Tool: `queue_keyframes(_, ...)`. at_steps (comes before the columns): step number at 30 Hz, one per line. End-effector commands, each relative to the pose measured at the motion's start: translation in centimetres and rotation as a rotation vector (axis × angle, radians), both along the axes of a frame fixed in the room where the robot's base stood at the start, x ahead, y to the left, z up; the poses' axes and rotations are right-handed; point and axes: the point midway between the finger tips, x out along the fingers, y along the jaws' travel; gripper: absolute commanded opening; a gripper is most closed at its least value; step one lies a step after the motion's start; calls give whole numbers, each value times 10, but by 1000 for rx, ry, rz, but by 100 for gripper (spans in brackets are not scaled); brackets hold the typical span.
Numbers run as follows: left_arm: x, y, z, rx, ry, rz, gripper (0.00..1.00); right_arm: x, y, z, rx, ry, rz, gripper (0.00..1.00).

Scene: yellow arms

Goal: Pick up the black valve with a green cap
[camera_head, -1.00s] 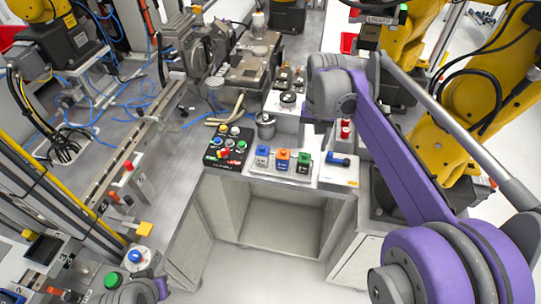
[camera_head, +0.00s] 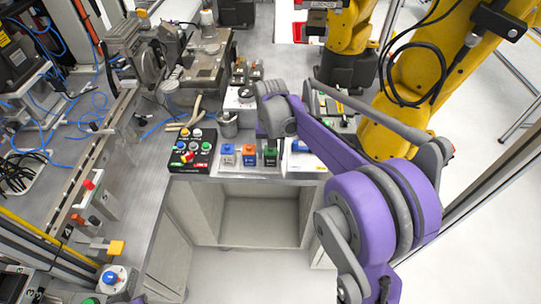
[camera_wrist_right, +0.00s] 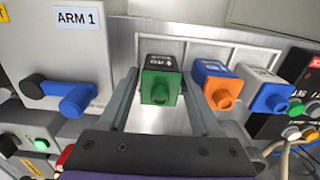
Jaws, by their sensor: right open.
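The black valve with a green cap (camera_wrist_right: 160,85) stands in its slot in a pale rack, centred in the right wrist view. It also shows in the head view (camera_head: 270,156), at the right end of a row of three. My right gripper (camera_wrist_right: 163,100) is open, with one finger on each side of the green cap in the picture. I cannot tell whether the fingers touch it. In the head view my right arm reaches over the rack from the right. My left gripper is not in view.
An orange-capped valve (camera_wrist_right: 219,90) and a blue-capped valve (camera_wrist_right: 266,92) stand close beside it in the rack. A panel marked ARM 1 (camera_wrist_right: 55,45) with a blue handle (camera_wrist_right: 72,98) is on the other side. A black button box (camera_head: 192,152) sits beside the rack.

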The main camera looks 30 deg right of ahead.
Motion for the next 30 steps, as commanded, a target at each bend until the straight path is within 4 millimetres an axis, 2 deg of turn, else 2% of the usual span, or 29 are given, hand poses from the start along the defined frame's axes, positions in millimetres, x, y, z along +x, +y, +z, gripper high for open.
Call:
queue_keyframes(8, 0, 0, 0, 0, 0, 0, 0, 0, 0, -3, 0, 0, 0, 63)
queue_keyframes(18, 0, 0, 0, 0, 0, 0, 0, 0, 0, -3, 0, 0, 0, 2)
queue_keyframes(26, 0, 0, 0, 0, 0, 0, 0, 0, 0, -3, 0, 0, 0, 0)
queue_keyframes(30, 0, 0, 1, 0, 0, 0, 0, 0, 0, 7, 0, 0, 0, 0)
